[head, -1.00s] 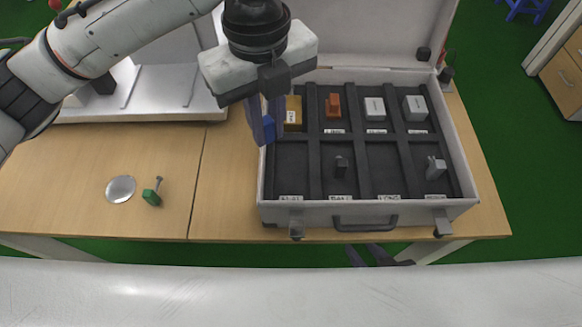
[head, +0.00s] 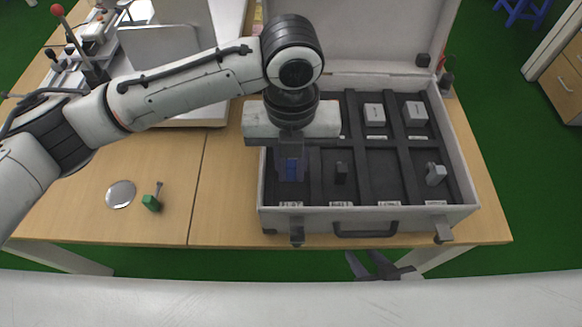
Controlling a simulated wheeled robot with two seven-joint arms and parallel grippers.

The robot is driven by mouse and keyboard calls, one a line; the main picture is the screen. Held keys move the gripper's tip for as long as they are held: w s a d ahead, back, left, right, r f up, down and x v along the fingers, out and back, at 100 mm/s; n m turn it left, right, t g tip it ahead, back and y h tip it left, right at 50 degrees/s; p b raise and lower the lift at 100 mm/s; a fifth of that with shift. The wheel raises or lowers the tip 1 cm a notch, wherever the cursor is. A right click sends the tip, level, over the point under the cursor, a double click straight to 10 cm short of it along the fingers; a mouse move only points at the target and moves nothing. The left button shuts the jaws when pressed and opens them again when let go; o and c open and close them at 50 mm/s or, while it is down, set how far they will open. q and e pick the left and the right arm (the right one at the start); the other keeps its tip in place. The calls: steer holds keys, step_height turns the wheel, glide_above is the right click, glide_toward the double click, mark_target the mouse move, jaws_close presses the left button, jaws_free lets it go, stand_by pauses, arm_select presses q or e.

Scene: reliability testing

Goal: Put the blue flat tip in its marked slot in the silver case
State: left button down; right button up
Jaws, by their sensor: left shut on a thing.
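My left gripper (head: 291,178) is shut on the blue flat tip (head: 291,170) and holds it over the front-left slot of the silver case (head: 360,213). I cannot tell whether the tip touches the slot floor. The case is open, with dark compartments and white labels along the slot edges. My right gripper (head: 378,268) shows as dark fingers in front of the case, below the table edge, with its fingers apart.
A dark piece (head: 341,172) and a grey piece (head: 435,174) stand in the other front slots. Two white boxes (head: 374,114) (head: 415,113) sit in back slots. My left arm hides the back-left slots. A green-handled tool (head: 152,202) and a silver disc (head: 121,194) lie on the table (head: 80,215).

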mark_target(291, 165)
arm_select(q)
steer(key=shift+f, duration=0.65)
steer(key=shift+f, duration=0.1)
steer(key=c, duration=2)
jaws_free()
step_height(291, 165, up, 12)
steer(key=shift+r, duration=0.15)
